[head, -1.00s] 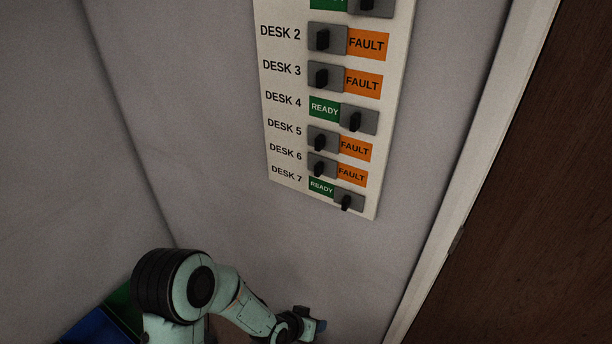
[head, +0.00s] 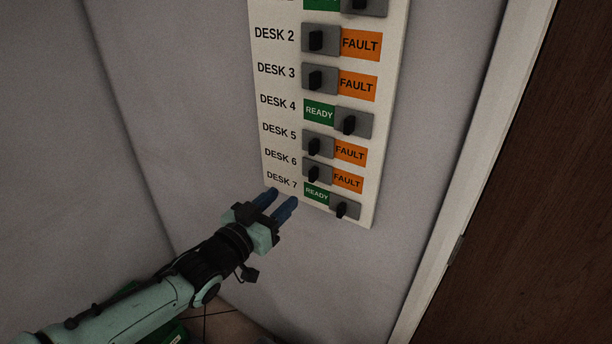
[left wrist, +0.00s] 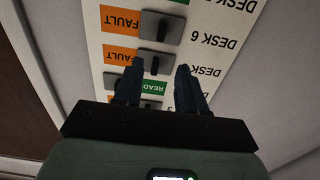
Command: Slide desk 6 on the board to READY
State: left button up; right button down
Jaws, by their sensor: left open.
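The white board (head: 257,110) on the wall carries a column of desk sliders. The desk 6 slider (head: 314,172) is a grey plate with a black knob at its left end, with the orange FAULT label (head: 348,183) showing to its right. My left gripper (head: 282,199) is open and empty, its blue fingers pointing up at the lower left of the board, below and left of the desk 6 knob. Contact cannot be told. My right gripper is not in view.
The desk 5 slider (head: 317,147) sits close above, also at FAULT. The desk 7 slider (head: 343,210) sits close below, at READY. A white door frame (head: 470,180) and brown door (head: 530,200) stand to the right. The wall around the board is clear.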

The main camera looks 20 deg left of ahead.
aim_at(310, 173)
pick_arm(q)
jog(key=w, duration=0.3)
jog(key=w+d+p, duration=0.1)
jog(key=w, duration=0.7)
jog(key=shift+d+p, duration=0.25)
jog(key=shift+p, duration=0.15)
grip_shut()
